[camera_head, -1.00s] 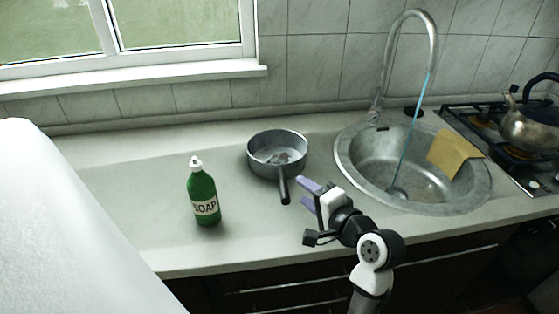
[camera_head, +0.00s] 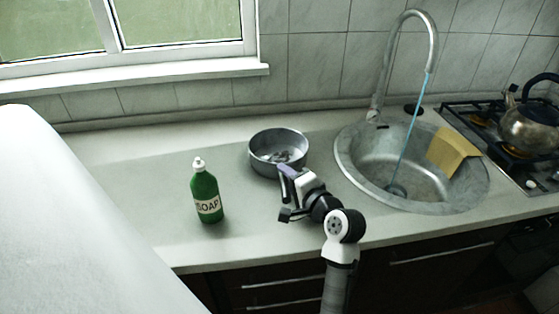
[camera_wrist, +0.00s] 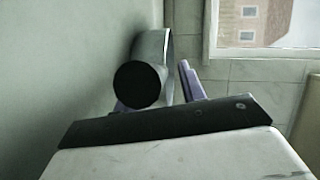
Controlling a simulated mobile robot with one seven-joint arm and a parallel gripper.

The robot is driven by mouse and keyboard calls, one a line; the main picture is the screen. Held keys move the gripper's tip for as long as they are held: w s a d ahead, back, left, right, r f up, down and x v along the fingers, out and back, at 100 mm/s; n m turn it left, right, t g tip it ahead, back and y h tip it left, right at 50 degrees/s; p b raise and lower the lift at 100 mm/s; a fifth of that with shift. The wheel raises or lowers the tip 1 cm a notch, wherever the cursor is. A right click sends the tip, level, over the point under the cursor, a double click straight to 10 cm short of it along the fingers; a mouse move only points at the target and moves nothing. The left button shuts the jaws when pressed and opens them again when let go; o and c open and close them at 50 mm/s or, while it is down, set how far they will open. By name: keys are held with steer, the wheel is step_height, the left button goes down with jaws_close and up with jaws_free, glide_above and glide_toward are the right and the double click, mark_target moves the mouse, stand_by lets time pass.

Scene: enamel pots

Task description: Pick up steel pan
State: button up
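The steel pan (camera_head: 262,158) is a grey round pan standing upright on the counter, left of the sink. My gripper (camera_head: 291,177) is at the pan's near side, over its handle, which it mostly hides in the head view. In the wrist view the dark round end of the pan handle (camera_wrist: 137,85) faces the camera, with part of the grey pan (camera_wrist: 153,45) behind it. The purple fingers of my gripper (camera_wrist: 155,92) are apart, one on each side of the handle. I cannot tell whether either finger touches it.
A green soap bottle (camera_head: 206,193) stands on the counter left of the pan. The sink (camera_head: 345,160), with its tap running and a yellow cloth (camera_head: 452,152) on its rim, is to the right. A kettle (camera_head: 530,128) sits on the stove (camera_head: 488,138).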

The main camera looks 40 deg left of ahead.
jaws_close()
steer(key=shift+r, duration=0.2)
